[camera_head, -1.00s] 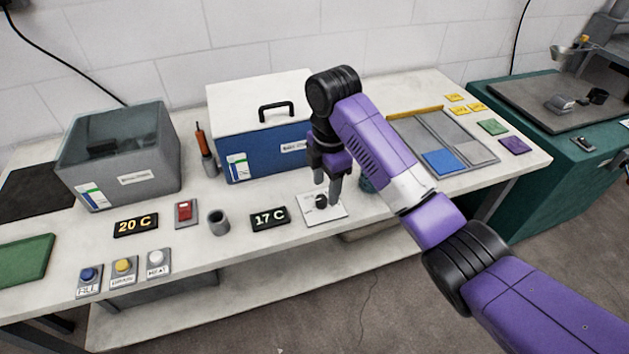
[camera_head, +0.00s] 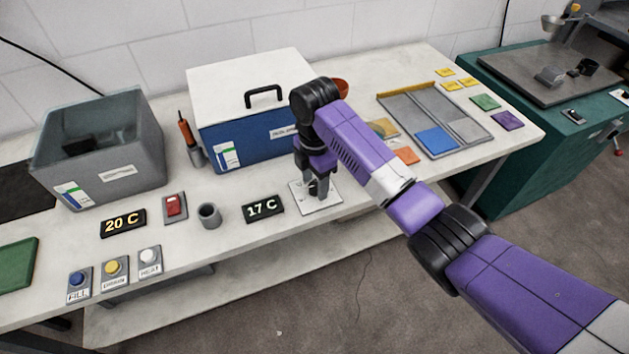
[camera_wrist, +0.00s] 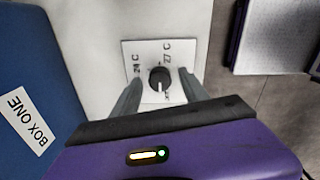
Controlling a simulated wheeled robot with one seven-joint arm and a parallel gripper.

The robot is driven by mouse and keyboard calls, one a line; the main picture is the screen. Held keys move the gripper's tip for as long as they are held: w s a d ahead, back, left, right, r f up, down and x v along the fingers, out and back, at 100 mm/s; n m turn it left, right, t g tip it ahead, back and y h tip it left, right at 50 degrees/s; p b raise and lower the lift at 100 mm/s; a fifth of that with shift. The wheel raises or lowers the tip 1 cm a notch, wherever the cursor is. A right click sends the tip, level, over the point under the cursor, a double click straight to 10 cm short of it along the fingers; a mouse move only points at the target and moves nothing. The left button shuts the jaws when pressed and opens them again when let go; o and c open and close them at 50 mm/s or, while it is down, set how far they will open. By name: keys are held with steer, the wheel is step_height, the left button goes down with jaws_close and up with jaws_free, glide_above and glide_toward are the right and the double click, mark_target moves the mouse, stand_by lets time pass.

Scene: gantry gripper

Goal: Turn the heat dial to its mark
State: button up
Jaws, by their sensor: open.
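The heat dial is a black round knob (camera_wrist: 159,79) with a white pointer line, on a white square plate (camera_wrist: 135,48). In the wrist view the plate shows the marks 24 C on the left and 27 C on the right; a lower label is partly hidden. The pointer points down in that view, toward my gripper's body. My gripper (camera_wrist: 159,85) is open, with one finger on each side of the knob; I cannot tell whether they touch it. In the head view my gripper (camera_head: 319,192) points down over the plate (camera_head: 322,207) and hides most of the knob.
A display reading 17 C (camera_head: 262,208) lies just left of the plate, and one reading 20 C (camera_head: 123,222) farther left. A blue box with a white lid (camera_head: 235,150) stands close behind. A grey cup (camera_head: 209,215) and a red switch (camera_head: 174,206) are nearby.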

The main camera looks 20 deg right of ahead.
steer(key=shift+f, duration=0.1)
jaws_close()
steer(key=shift+m+p, duration=0.3)
steer(key=shift+p, duration=0.1)
steer(key=shift+r+m+p, duration=0.25)
steer(key=shift+m+p, duration=0.65)
steer(key=shift+p, duration=0.05)
steer(key=m+p, duration=0.2)
steer(key=m, duration=0.1)
steer(key=shift+m+p, duration=0.35)
steer(key=shift+m, duration=0.05)
steer(key=m+p, duration=0.2)
steer(key=m, duration=0.3)
steer(key=shift+f+p, duration=0.15)
steer(key=shift+p, duration=0.2)
steer(key=shift+m, duration=0.4)
